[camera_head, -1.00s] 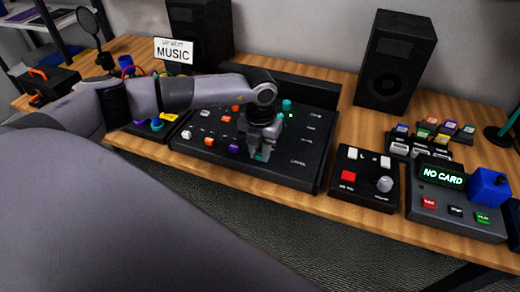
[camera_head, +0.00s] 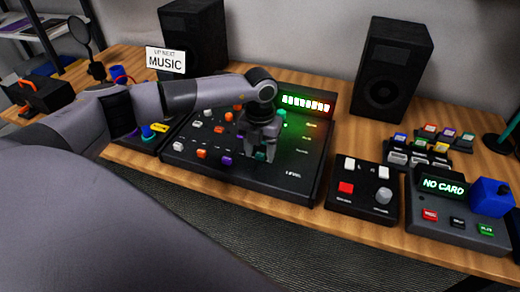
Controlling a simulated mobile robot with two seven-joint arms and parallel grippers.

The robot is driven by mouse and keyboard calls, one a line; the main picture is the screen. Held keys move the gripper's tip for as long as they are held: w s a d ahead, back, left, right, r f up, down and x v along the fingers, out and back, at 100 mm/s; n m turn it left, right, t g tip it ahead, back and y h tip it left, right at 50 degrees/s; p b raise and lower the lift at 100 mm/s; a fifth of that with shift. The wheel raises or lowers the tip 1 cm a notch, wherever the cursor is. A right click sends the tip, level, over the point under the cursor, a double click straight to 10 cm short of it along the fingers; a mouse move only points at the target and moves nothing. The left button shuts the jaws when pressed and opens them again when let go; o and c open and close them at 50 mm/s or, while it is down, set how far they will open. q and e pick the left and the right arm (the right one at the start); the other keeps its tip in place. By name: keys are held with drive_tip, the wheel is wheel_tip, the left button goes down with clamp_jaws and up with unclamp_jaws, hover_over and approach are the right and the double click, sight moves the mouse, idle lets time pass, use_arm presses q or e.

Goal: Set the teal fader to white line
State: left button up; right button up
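The dark mixer panel (camera_head: 225,172) lies on the wooden desk with rows of coloured caps. The teal fader cap (camera_head: 261,154) is low on its right part, at the fingertips of my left gripper (camera_head: 259,150). The gripper points down from above and its fingers partly hide the cap. I cannot tell whether they are closed on it. The white line is too small or hidden to make out. A level meter (camera_head: 306,103) at the panel's back is lit green and red. My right gripper is not in view.
Orange (camera_head: 201,154) and purple (camera_head: 226,159) caps sit left of the gripper. A box with a red button (camera_head: 345,188) and a "NO CARD" unit (camera_head: 443,184) stand to the right. Speakers (camera_head: 392,66) and a "MUSIC" sign (camera_head: 166,61) stand behind.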

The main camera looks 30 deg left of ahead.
sight(260, 154)
use_arm(q)
drive_tip(key=shift+r, duration=0.1)
wheel_tip(260, 154, up, 7)
idle(0.4)
idle(0.3)
